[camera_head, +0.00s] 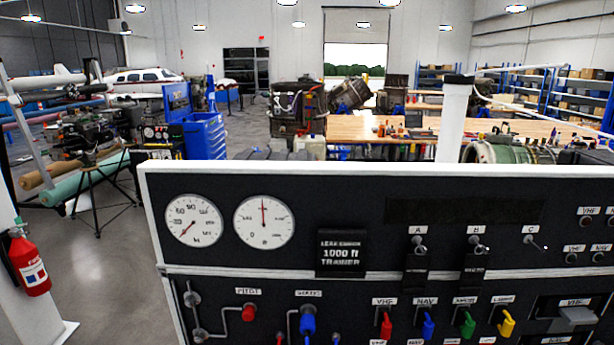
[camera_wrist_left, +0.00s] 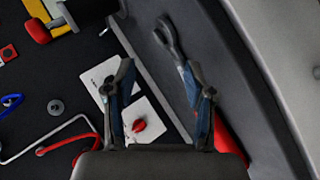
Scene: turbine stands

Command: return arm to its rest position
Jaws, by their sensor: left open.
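My left gripper (camera_wrist_left: 160,80) shows only in the left wrist view. Its two blue-padded fingers are apart, and nothing is held between them. Behind the fingers are a black surface with white plates (camera_wrist_left: 143,108) and a red knob (camera_wrist_left: 140,125). A dark, ring-ended tool-like shape (camera_wrist_left: 166,35) lies beyond the right finger; whether they touch I cannot tell. Neither arm nor gripper shows in the head view. My right gripper is not in view.
A black instrument panel (camera_head: 360,230) with gauges, switches and coloured knobs fills the head view's lower right. A red fire extinguisher (camera_head: 28,262) hangs at the left. Wooden workbenches (camera_head: 360,129) and a blue tool cabinet (camera_head: 205,137) stand behind. Grey floor is open left of the panel.

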